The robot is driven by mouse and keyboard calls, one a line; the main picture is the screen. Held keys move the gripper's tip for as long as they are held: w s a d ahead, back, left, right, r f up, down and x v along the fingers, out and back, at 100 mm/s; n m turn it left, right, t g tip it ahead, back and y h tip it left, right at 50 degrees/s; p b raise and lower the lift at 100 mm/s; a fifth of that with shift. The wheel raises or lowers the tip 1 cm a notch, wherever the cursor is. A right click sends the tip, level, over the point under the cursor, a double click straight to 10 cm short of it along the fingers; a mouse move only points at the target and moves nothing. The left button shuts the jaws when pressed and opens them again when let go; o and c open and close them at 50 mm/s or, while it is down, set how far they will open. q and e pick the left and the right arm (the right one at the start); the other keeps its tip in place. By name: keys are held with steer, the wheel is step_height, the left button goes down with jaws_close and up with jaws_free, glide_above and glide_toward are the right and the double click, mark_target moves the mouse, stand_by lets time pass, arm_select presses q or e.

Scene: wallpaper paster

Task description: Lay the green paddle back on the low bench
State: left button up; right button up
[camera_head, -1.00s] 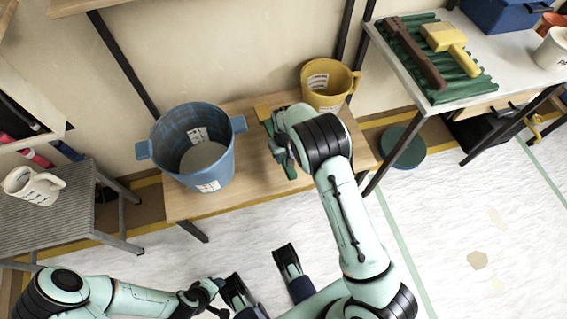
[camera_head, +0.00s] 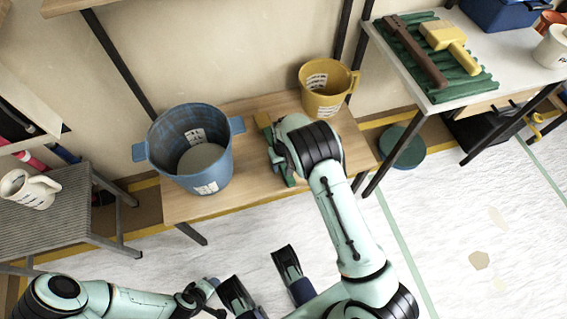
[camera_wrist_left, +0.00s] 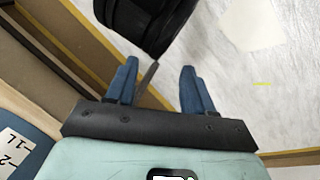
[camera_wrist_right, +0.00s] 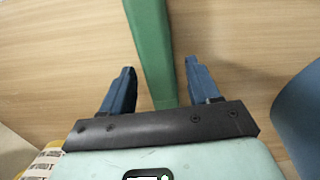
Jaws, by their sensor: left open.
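The green paddle (camera_head: 275,138) lies on the low bench (camera_head: 240,187), between the blue bucket and the yellow jug, with a yellowish part at its far end. My right gripper (camera_head: 283,160) is low over the paddle and partly hides it. In the right wrist view, the green paddle (camera_wrist_right: 150,35) runs between the two blue fingers of my right gripper (camera_wrist_right: 160,78); they stand apart with a gap on each side. My left gripper (camera_wrist_left: 158,78) is open and empty, away from the bench over the floor.
The blue bucket (camera_head: 190,140) stands left of the paddle. The yellow jug (camera_head: 325,90) stands behind it to the right. A white table (camera_head: 480,40) at the right holds a brush and a brown tool on a green ridged mat. A grey stool (camera_head: 50,215) bears a mug.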

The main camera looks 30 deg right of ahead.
steer(key=shift+f, duration=0.25)
arm_select(q)
steer(key=s+d+r+g+p, duration=0.1)
steer(key=s+d+r+p, duration=0.1)
steer(key=s+r+p, duration=0.1)
steer(key=shift+s+d+r+h, duration=0.2)
steer(key=shift+s+r+h, duration=0.15)
steer(key=shift+s, duration=0.55)
arm_select(e)
step_height(320, 180, up, 14)
steer(key=shift+w+a+f, duration=0.2)
steer(key=shift+w+a, duration=0.05)
steer(key=shift+a, duration=0.05)
